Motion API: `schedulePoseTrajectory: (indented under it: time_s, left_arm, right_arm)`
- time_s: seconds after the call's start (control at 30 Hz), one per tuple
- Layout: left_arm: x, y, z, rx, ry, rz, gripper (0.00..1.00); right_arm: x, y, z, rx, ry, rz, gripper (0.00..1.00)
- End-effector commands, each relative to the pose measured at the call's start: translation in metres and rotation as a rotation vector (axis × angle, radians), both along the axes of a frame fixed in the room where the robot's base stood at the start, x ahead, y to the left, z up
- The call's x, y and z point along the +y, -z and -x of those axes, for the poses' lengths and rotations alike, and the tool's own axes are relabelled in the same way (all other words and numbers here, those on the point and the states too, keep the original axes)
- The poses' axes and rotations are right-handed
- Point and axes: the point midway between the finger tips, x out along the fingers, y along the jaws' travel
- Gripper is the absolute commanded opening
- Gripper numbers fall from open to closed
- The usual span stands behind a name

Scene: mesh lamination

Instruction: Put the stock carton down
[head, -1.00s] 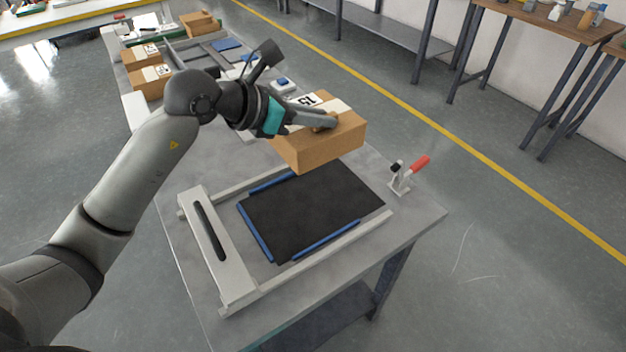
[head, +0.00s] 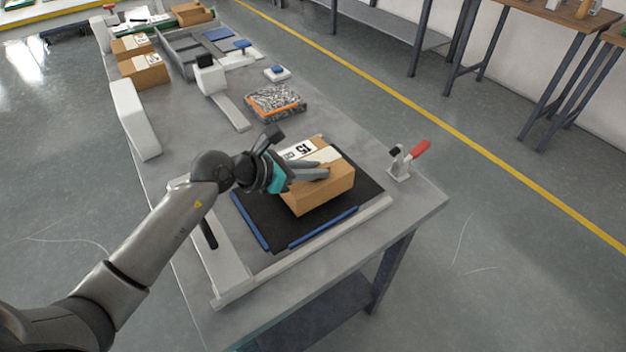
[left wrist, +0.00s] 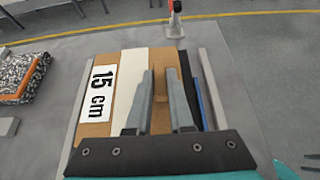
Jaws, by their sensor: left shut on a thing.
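The stock carton (head: 325,192) is a brown box with a pale strip and a "15 cm" label. It is over the black mat (head: 262,218) with blue edge strips, inside the grey frame on the table. I cannot tell whether its underside touches the mat. My left gripper (head: 322,173) is shut on the carton from above. In the left wrist view the two fingers (left wrist: 160,103) lie over the top of the carton (left wrist: 122,62), gripping a raised brown part. The right gripper is not in view.
A toggle clamp with a red handle (head: 420,149) stands right of the mat. A speckled block with an orange band (head: 275,102) lies behind the carton. More cartons (head: 146,70) stand at the far left of the table (head: 190,125). The table's right edge is close.

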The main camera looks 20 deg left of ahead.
Motion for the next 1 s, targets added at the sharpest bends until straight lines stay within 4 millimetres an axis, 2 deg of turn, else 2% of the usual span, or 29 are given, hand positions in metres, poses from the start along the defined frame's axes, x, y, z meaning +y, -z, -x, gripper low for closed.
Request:
schedulePoseTrajectory:
  time_s: [0.03, 0.13, 0.57, 0.6, 0.83, 1.0]
  left_arm:
    - [0.000, 0.011, 0.000, 0.000, -0.001, 0.002, 0.00]
    - [0.000, 0.023, 0.000, 0.000, 0.000, 0.001, 0.00]
    - [0.000, 0.028, 0.000, -0.002, 0.000, 0.000, 0.00]
    - [0.000, 0.029, 0.000, 0.001, 0.001, 0.000, 0.22]
    - [0.000, 0.029, 0.000, 0.001, 0.000, -0.001, 0.48]
    - [0.000, 0.029, 0.000, 0.001, 0.000, -0.001, 0.50]
  right_arm:
    - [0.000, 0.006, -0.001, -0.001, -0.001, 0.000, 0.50]
    - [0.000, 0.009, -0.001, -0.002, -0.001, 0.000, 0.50]
    - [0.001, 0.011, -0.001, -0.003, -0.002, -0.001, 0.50]
    - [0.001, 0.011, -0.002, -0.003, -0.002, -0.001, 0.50]
    - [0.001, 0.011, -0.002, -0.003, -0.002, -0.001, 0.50]
    - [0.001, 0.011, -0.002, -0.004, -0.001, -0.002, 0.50]
